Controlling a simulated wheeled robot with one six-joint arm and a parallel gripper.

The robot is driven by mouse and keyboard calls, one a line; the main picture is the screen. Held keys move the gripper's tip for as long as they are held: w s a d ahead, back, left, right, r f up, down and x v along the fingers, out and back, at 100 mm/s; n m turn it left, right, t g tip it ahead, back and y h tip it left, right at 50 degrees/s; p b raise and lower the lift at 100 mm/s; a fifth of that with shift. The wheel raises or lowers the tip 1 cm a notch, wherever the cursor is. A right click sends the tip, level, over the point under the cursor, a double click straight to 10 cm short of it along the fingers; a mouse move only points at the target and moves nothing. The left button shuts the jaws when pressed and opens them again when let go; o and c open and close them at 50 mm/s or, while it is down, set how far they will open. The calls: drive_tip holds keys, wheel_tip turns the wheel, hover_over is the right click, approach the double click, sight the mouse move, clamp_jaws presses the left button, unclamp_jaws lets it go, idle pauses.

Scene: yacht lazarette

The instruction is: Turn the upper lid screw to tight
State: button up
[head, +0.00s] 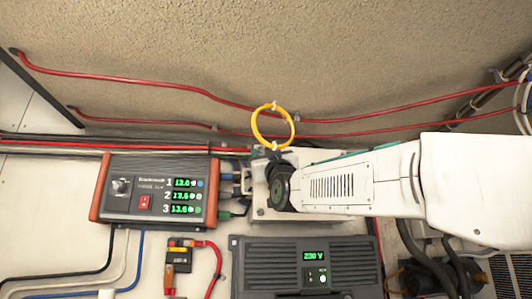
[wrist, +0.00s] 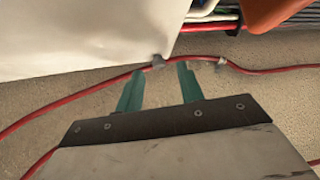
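A plain white surface, perhaps this box, fills the upper left of the wrist view (wrist: 80,35). My gripper (wrist: 160,69) shows two teal fingers spread apart with nothing between them. Behind them lie the beige wall and a red cable. In the head view the fingertips cannot be clearly made out.
A charger panel with orange-brown ends (head: 150,188) is left of the box. A dark 230 V unit (head: 270,266) sits below. A yellow ring (head: 273,125) hangs above the box. Red cables (head: 150,84) run along the beige wall. A small breaker (head: 179,256) is at lower left.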

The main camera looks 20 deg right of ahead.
drive_tip(key=shift+w+a+r, duration=0.1)
drive_tip(key=shift+w+r, duration=0.4)
